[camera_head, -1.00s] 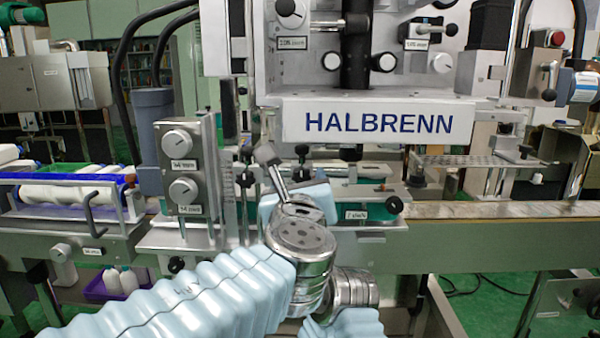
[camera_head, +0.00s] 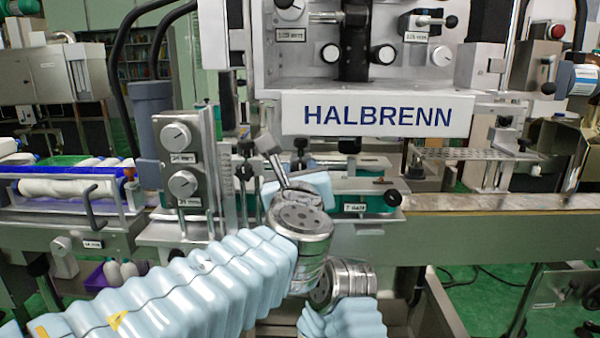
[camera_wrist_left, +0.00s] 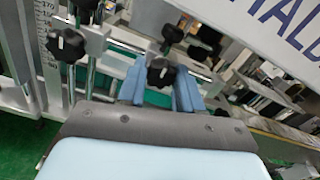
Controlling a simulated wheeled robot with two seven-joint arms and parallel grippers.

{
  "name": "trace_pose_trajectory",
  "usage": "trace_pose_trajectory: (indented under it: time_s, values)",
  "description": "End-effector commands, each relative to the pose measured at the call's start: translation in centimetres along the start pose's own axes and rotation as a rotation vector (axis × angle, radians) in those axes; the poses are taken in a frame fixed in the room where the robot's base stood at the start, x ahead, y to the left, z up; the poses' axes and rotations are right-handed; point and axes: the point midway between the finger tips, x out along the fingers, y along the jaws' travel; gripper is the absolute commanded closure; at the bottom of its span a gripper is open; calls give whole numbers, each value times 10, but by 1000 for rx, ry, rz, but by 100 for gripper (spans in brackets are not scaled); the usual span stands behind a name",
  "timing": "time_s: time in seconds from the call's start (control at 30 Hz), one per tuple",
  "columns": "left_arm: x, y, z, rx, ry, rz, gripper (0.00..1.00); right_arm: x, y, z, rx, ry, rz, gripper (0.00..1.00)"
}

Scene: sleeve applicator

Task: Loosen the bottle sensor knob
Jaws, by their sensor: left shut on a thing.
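My left gripper (camera_wrist_left: 161,80) reaches to the machine, its two blue fingers either side of a black lobed knob (camera_wrist_left: 160,71) in the left wrist view. The fingers are shut on this knob, which I take for the bottle sensor knob; no label on it is readable. In the head view my left gripper (camera_head: 307,184) shows as a pale blue body at the machine's front, below the HALBRENN panel. Its fingertips and the held knob are hidden there. My right gripper is not in view.
Another black knob (camera_wrist_left: 66,44) on a rod stands left of the held one. A dial box (camera_head: 183,160) with two knobs stands left of my gripper. The HALBRENN panel (camera_head: 378,116) overhangs the work area. The conveyor (camera_head: 480,203) extends right.

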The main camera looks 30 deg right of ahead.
Motion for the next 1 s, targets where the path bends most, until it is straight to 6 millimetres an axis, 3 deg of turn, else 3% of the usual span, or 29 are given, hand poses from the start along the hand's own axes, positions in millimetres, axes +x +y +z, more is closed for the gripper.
trace_pose_trajectory:
  time_s: [0.37, 1.0]
  values:
    - [0, 1, -4, -150, 0, 0, 96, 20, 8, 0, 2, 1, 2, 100]
    - [0, 1, -4, -743, -1, -1, 96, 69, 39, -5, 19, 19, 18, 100]
